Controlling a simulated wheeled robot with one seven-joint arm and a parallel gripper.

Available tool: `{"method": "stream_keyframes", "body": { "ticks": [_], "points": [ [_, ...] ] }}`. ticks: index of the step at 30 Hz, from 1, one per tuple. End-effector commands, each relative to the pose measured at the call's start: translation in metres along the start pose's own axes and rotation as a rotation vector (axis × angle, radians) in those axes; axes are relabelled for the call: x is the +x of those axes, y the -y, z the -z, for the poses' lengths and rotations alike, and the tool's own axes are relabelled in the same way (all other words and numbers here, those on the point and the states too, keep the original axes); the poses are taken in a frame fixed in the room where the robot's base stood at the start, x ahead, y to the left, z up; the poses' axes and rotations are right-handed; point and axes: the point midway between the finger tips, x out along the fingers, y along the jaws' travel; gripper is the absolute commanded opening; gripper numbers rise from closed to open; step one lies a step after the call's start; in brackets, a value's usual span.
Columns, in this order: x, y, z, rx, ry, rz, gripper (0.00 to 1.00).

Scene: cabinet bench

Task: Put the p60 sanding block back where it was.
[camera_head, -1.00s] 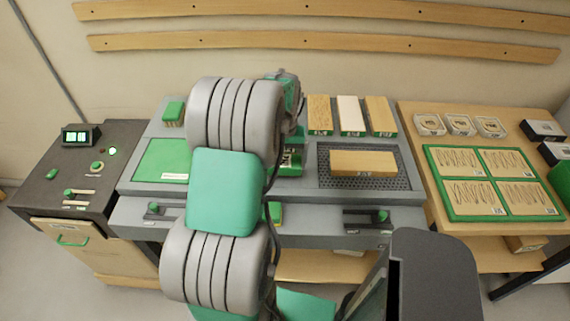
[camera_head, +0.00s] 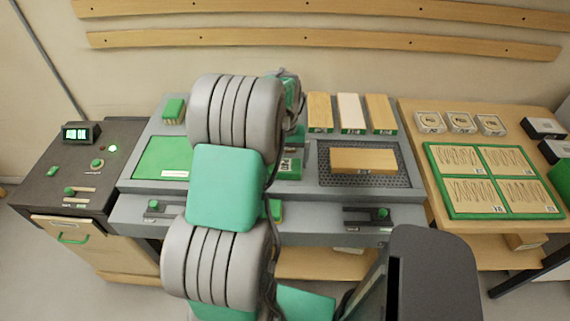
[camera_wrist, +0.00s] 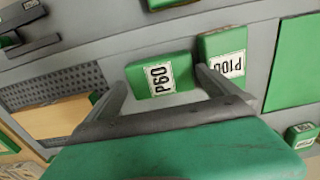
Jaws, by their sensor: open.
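The P60 sanding block (camera_wrist: 152,76) is green with a white label and lies on the grey bench top in the wrist view. My gripper (camera_wrist: 160,80) is open, with one finger on each side of the P60 block; I cannot tell whether they touch it. The green P100 block (camera_wrist: 221,44) lies just to the right of the right finger. In the head view, my arm covers much of this area. A labelled green block (camera_head: 290,166) shows beside my arm; its label is too small to read.
A wooden board (camera_head: 363,160) lies on a dark perforated mat (camera_head: 322,178). A green pad (camera_head: 158,158) is left of my arm. Three bars (camera_head: 350,113) stand at the back. A side table with a green sheet tray (camera_head: 437,190) is at the right.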

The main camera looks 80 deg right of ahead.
Motion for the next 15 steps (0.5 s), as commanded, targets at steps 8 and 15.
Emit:
{"method": "stream_keyframes", "body": {
  "ticks": [8,15],
  "points": [
    [-0.07,0.0,0.0,0.0,-0.004,0.0,1.0],
    [-0.098,0.0,0.0,0.0,-0.001,0.0,1.0]
  ]
}}
